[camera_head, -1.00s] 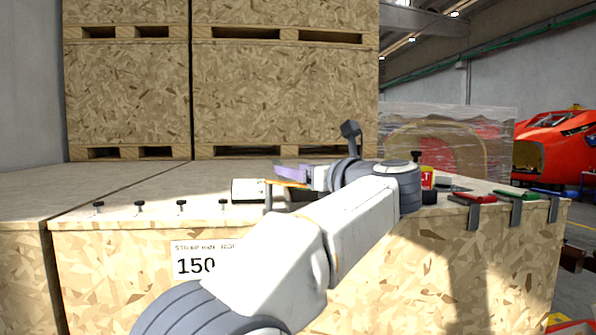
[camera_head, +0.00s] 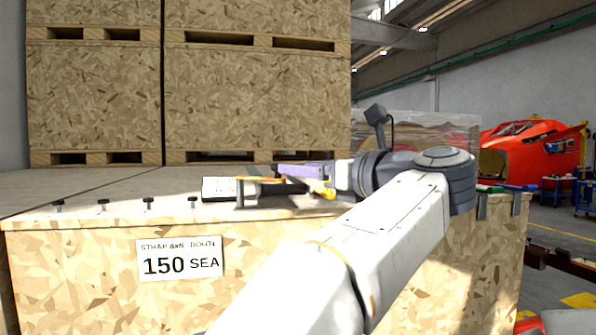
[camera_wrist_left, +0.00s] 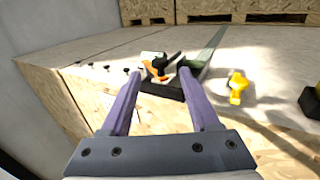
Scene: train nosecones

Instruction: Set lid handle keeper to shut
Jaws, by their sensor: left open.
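My left gripper (camera_wrist_left: 158,74) is open, its two purple fingers spread, pointing at a small fitting on the crate top. The fitting has an orange lever (camera_wrist_left: 153,75) and a black block (camera_wrist_left: 162,91), seen between and just beyond the fingertips. I cannot tell whether the fingers touch it, or which part is the keeper. In the head view, the purple fingers (camera_head: 301,171) are beside the orange strip (camera_head: 258,179) near the crate's front edge. My arm hides part of the crate top. My right gripper is not in view.
A pale box (camera_head: 218,189) lies left of the fitting. Several dark pegs (camera_head: 148,203) line the front edge. A yellow piece (camera_wrist_left: 238,88) lies to the right in the wrist view. Stacked wooden crates (camera_head: 255,100) stand behind. A red nosecone (camera_head: 530,150) is far right.

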